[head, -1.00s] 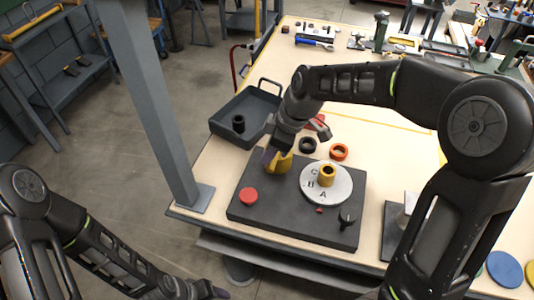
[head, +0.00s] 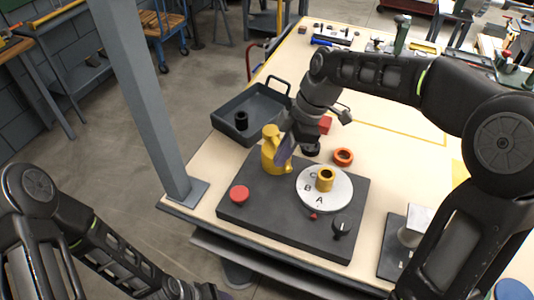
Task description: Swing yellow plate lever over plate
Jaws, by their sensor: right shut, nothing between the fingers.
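The yellow lever (head: 270,150) stands on the dark base plate (head: 270,213), at its back left edge. It has a rounded top and a lower part reaching right toward the disc. The light round plate (head: 341,196) lies on the base, marked with the letters A, B and C. A yellow ring-like piece (head: 325,179) stands on its middle. My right gripper (head: 283,157) is shut and empty, just right of the lever, between it and the round plate; I cannot tell whether it touches the lever. My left gripper (head: 214,293) is low at the bottom edge, its fingers unclear.
A red button (head: 239,193) and a black knob (head: 342,227) sit on the base. A grey tray (head: 222,131) holds a black cylinder (head: 241,120). Orange (head: 343,156) and black rings lie behind the base. A grey post (head: 140,100) stands at the left.

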